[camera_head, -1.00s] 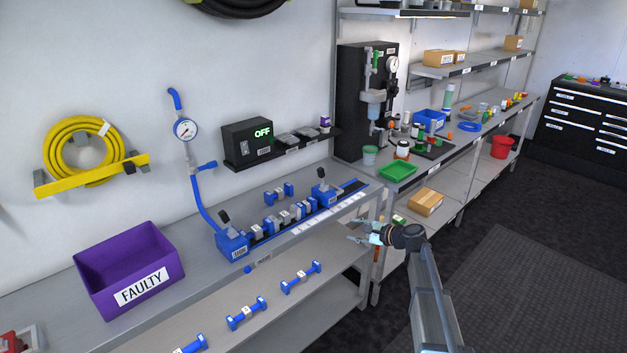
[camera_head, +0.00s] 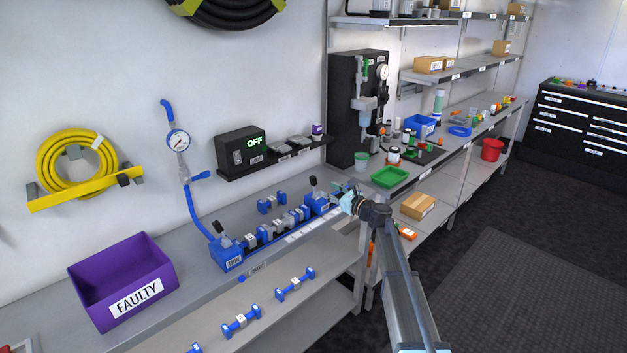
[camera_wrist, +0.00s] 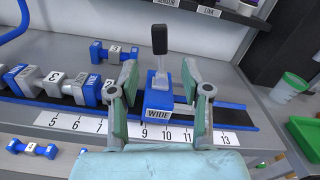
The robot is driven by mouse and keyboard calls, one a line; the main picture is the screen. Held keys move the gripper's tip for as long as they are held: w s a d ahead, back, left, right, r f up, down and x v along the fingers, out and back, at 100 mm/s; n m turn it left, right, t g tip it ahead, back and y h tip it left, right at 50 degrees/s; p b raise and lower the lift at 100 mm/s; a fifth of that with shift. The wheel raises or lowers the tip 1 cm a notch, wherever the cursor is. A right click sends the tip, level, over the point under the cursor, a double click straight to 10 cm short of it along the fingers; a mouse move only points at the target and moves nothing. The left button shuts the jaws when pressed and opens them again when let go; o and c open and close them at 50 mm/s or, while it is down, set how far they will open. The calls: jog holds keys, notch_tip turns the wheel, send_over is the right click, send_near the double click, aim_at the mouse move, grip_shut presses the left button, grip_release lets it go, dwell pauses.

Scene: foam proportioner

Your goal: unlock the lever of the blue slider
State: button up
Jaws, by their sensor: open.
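The blue slider (camera_wrist: 158,95), labelled WIDE, sits on a dark rail with a blue edge, above the numbered scale. Its lever (camera_wrist: 159,42) has a black handle and stands up from the slider. In the head view, the slider (camera_head: 317,204) is at the right part of the rail, with the lever's black handle (camera_head: 313,181) above it. My gripper (camera_head: 345,200) is just right of the slider. In the wrist view, its two fingers stand apart on either side of the slider and lever, and I cannot see either finger touching them.
Another blue block (camera_head: 226,255) with a black lever stands at the rail's left end. Blue-ended weights lie along the rail and behind it. A purple FAULTY bin (camera_head: 124,281) is at the left. A green tray (camera_head: 390,177) is at the right. A black shelf hangs behind.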

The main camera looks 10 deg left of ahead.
aim_at(316, 182)
jog(key=p+x, duration=0.2)
jog(key=x, duration=0.7)
grip_shut()
